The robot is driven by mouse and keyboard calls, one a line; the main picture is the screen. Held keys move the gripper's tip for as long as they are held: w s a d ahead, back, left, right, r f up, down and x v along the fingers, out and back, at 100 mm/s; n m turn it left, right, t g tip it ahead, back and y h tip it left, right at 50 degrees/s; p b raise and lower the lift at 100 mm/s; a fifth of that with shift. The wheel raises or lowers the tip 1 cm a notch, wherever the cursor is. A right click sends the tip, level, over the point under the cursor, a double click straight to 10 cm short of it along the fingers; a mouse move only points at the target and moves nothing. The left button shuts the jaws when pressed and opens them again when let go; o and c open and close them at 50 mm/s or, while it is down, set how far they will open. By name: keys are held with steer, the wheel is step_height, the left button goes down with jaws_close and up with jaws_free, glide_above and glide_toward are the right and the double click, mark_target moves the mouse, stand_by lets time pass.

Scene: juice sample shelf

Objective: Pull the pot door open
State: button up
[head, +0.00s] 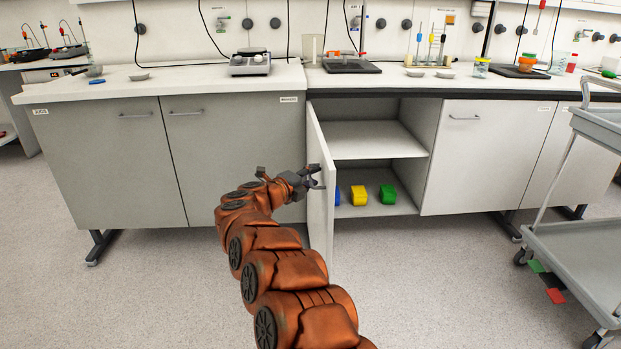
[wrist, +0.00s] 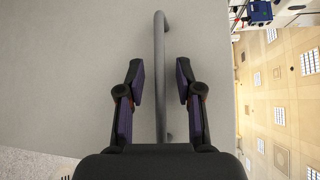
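A grey cabinet door (head: 321,215) stands swung well open, seen nearly edge-on in the head view. In the wrist view its outer face (wrist: 95,60) fills the left and middle. A long grey bar handle (wrist: 160,60) on it runs between my two fingers. My gripper (head: 316,177) is at the outer, left side of the door. Its fingers (wrist: 161,85) are apart, one on each side of the handle, with a gap on both sides. The opened compartment (head: 375,140) has a middle shelf.
Blue (head: 337,196), yellow (head: 358,195) and green (head: 388,194) objects sit on the compartment floor. Shut cabinet doors (head: 110,160) stand to the left, another (head: 485,150) to the right. A grey cart (head: 575,240) stands at right. Floor (head: 430,290) between is clear.

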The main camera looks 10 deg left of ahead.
steer(key=shift+s, duration=0.1)
steer(key=v, duration=1.1)
steer(key=shift+s+a, duration=0.25)
steer(key=shift+s, duration=0.1)
steer(key=shift+r, duration=0.1)
steer(key=w+a+r+n+t+y+p, duration=0.1)
steer(key=w+a+r+n+y+p, duration=0.2)
steer(key=r, duration=0.5)
steer(key=w+r+n+t+y+p, duration=0.1)
steer(key=w+r+n+y+p, duration=0.1)
steer(key=r+n+y+p, duration=0.35)
step_height(320, 180, up, 11)
steer(key=s+a+n+y+p, duration=0.1)
steer(key=s+n+y+p, duration=0.15)
steer(key=n+y, duration=0.3)
steer(key=s+d+r+n+g+y+p, duration=0.35)
steer(key=s+n+g+p, duration=0.2)
steer(key=s, duration=0.35)
steer(key=s+d+f+n+g+h+p, duration=0.3)
steer(key=s+d+g+p, duration=0.3)
steer(key=s+d, duration=1.1)
steer(key=s+d+f+n+g+h+p, duration=0.3)
steer(key=s+d+g+h+p, duration=0.3)
steer(key=s+d, duration=1.2)
steer(key=s, duration=0.7)
